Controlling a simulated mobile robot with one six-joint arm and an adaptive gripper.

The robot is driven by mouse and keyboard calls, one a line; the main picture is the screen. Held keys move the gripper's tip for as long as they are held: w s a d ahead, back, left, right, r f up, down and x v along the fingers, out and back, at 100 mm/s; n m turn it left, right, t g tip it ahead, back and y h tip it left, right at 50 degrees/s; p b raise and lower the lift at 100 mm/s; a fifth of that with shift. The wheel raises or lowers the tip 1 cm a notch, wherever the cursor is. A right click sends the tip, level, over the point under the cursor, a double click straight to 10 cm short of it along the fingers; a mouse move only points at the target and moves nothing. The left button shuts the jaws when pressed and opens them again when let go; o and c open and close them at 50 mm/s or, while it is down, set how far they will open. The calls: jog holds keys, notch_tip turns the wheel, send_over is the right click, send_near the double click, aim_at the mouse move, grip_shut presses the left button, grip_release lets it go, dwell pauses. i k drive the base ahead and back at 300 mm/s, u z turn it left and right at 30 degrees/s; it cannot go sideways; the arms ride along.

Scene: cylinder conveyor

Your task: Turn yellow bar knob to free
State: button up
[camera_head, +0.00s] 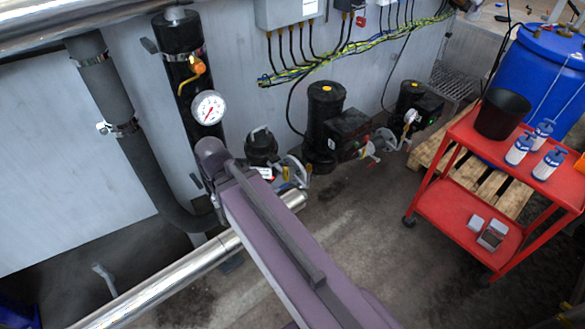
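A yellow-orange bar knob (197,66) sits on the upper part of a black vertical pipe (178,37), above a round dial gauge. A thinner orange part slants down and left from it. Smaller yellow parts also show low by the black pumps, too small to make out, so I cannot be sure which yellow piece is the task's knob. My purple arm crosses the lower middle of the view. My gripper cannot be made out, and nothing of mine is seen touching the knob.
The white dial gauge (208,107) is below the knob. A grey insulated pipe (103,92) stands to the left. Black pumps (325,115) line the wall. A red cart (455,214) with bottles and a black bucket stands right. Dark floor lies clear between arm and cart.

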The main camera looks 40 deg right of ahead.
aim_at(284, 171)
jog(key=z, duration=1.75)
jog(key=k, duration=0.95)
jog(key=u, duration=1.2)
